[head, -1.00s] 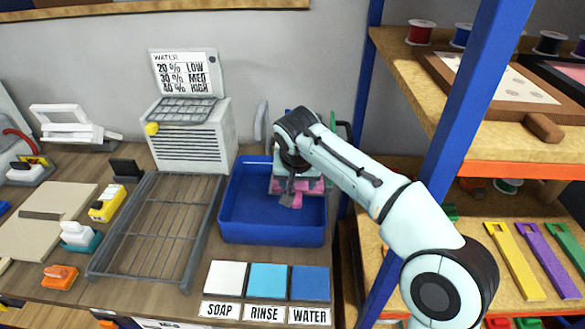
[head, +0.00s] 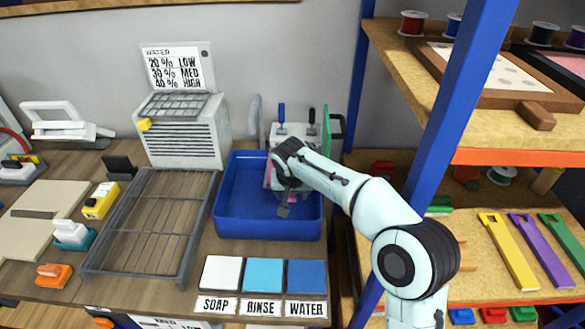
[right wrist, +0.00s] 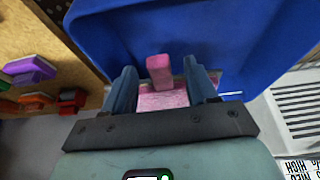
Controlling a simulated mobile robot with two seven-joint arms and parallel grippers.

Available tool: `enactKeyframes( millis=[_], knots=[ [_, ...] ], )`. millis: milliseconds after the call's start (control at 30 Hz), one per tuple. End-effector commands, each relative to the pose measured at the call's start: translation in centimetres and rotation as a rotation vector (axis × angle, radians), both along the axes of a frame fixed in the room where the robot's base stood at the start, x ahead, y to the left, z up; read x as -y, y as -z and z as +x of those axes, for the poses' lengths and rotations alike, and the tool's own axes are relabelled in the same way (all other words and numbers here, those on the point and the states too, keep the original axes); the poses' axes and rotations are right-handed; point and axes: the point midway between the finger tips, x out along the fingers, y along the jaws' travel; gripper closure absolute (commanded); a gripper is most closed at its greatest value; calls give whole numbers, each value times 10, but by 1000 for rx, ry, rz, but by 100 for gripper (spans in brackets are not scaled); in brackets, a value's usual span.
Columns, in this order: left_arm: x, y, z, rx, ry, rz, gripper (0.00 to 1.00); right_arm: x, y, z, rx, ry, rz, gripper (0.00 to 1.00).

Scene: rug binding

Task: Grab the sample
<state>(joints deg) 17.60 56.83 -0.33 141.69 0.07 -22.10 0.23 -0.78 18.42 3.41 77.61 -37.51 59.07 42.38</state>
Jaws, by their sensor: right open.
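The sample appears to be the pink piece in the blue basin (head: 235,225). In the right wrist view it shows as a flat, mottled pink piece (right wrist: 165,99) with a raised pink block (right wrist: 158,70). My right gripper (head: 285,204) reaches down into the basin's right part. It is open, and the raised pink block shows between its two fingers in the right wrist view (right wrist: 160,68). I cannot tell whether the fingers touch it. In the head view my arm hides most of the pink piece. My left gripper is not in view.
A wire rack (head: 150,225) stands left of the basin. White, light blue and blue pads (head: 263,274) lie in front. A blue post (head: 450,130) and wooden shelves (head: 540,140) stand close on the right. A grey vented unit (head: 185,132) is behind.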

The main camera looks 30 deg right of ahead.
Motion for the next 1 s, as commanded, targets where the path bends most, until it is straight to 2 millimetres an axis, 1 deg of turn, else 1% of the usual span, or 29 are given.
enactKeyframes(
  millis=[100, 133, 167, 200, 300, 567, 733, 867, 967, 1000],
  knots=[
    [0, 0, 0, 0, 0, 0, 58, 0, 0, 0, 0, 0, 0, 43],
    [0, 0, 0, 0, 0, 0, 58, 0, 0, 0, 0, 0, 0, 49],
    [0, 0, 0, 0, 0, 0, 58, 0, 0, 0, 0, 0, 0, 59],
    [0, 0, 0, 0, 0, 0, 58, 0, 0, 0, 0, 0, 0, 72],
    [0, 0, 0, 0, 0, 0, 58, 0, 0, 0, -1, 0, 1, 100],
    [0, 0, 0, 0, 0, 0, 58, 0, -1, 0, 0, 1, 0, 100],
    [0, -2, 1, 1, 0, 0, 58, 0, -8, 0, 1, 1, 0, 100],
    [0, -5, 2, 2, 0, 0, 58, 0, -23, 1, 4, 1, 1, 100],
    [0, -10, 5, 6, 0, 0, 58, 0, -43, 1, 5, 1, 0, 100],
    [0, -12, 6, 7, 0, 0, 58, 0, -53, 1, 7, 1, 0, 100]
  ],
)
